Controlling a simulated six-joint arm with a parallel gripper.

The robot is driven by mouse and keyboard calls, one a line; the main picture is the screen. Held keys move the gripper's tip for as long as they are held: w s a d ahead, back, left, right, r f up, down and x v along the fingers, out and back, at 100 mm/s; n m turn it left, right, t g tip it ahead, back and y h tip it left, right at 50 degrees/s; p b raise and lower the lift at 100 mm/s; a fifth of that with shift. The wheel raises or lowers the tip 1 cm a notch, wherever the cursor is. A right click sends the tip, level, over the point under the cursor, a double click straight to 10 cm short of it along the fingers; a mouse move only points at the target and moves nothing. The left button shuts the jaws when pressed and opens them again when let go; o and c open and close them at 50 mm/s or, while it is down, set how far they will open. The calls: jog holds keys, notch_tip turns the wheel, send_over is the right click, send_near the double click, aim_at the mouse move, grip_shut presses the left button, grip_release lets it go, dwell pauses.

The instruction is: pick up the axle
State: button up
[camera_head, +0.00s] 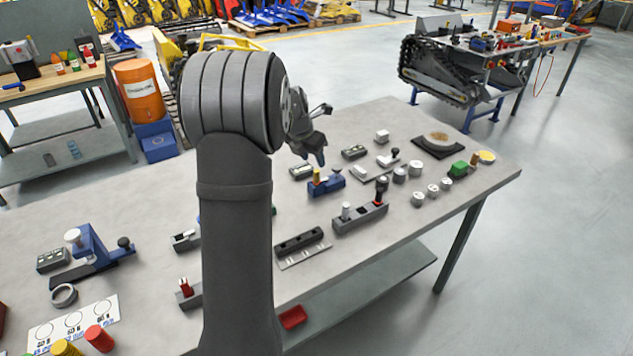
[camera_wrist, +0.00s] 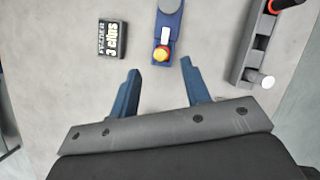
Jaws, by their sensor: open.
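My gripper (camera_wrist: 160,70) is open and empty, with its two blue fingers spread in the wrist view. A long grey holder (camera_head: 362,217) to the right bears a whitish pin (camera_head: 346,210) and a dark knobbed pin (camera_head: 382,187). I cannot tell which piece is the axle.
A small black labelled box (camera_wrist: 112,40) lies left of the blue block. A slotted dark block (camera_head: 300,242), several grey cylinders (camera_head: 414,169) and a black tray (camera_head: 424,147) share the grey table (camera_head: 420,240). My arm hides part of the table's middle.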

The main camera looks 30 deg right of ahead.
aim_at(316, 171)
jog(key=x, duration=0.2)
jog(key=shift+d+f, duration=0.1)
jog(key=shift+f, duration=0.2)
jog(key=x, duration=0.5)
jog(key=shift+f, duration=0.2)
jog(key=shift+a, duration=0.25)
grip_shut()
